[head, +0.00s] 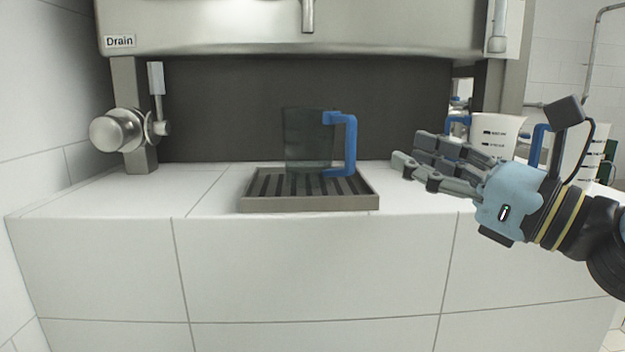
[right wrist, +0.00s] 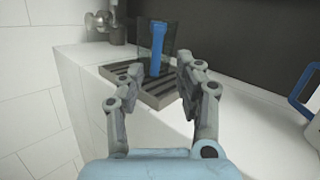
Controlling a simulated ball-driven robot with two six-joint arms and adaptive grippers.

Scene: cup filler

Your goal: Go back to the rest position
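My right gripper (head: 410,170) reaches in from the right in the head view, in front of the counter. In the right wrist view its two fingers (right wrist: 157,85) are spread apart with nothing between them. A clear cup with a blue handle (head: 309,140) stands upright on the slatted drip tray (head: 310,205), to the left of the gripper and apart from it. The cup also shows beyond the fingers in the right wrist view (right wrist: 158,45). My left gripper is in neither view.
White tiled counter (head: 110,190) holds the tray. Above is a metal dispenser (head: 200,30) with a spout (head: 307,15) over the cup and a drain lever (head: 157,80) at left. White measuring cups with blue handles (head: 497,130) stand behind my right gripper.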

